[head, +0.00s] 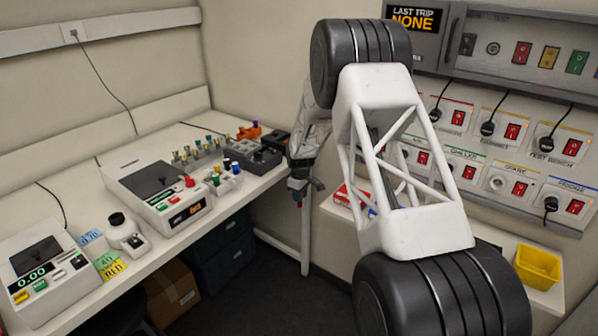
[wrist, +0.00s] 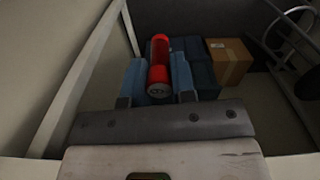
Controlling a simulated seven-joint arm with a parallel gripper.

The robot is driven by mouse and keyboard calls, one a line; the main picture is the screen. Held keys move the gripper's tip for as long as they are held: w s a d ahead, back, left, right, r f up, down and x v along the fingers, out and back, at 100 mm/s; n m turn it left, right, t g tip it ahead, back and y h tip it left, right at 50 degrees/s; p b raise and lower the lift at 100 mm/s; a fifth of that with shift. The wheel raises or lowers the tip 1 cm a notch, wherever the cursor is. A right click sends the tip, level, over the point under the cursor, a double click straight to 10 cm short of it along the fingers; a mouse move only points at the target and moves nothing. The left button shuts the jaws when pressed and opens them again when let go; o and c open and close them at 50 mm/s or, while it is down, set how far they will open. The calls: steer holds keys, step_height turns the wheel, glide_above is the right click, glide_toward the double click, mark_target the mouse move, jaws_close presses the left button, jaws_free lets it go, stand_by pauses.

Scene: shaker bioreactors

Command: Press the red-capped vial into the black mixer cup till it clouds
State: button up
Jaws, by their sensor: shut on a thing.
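My gripper (head: 299,190) hangs in front of the right end of the left counter, beyond its edge and over the floor. In the wrist view its blue-padded fingers (wrist: 158,82) are shut on a red-capped vial (wrist: 159,62). The vial's red body and pale round end show between the pads. In the head view only a small red bit of it shows at the fingertips. The black mixer cup (head: 116,219) sits on a small white mixer (head: 127,236) on the left counter, far left of my gripper and apart from the vial.
A white analyser (head: 155,190) and a rack of colour-capped vials (head: 222,180) stand between mixer and gripper. A scale reading 0.00 (head: 48,275) is left of the mixer. A yellow bin (head: 538,268) is on the right shelf.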

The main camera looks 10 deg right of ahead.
steer(key=s+d+f+m, duration=0.1)
steer(key=s+f+m, duration=0.4)
steer(key=f, duration=0.6)
steer(key=s+d+f+m, duration=0.1)
steer(key=s+f+m, duration=0.3)
steer(key=s+f, duration=0.4)
steer(key=shift+s+d+f+m, duration=0.15)
steer(key=shift+d+f+m, duration=0.2)
steer(key=shift+f, duration=1.7)
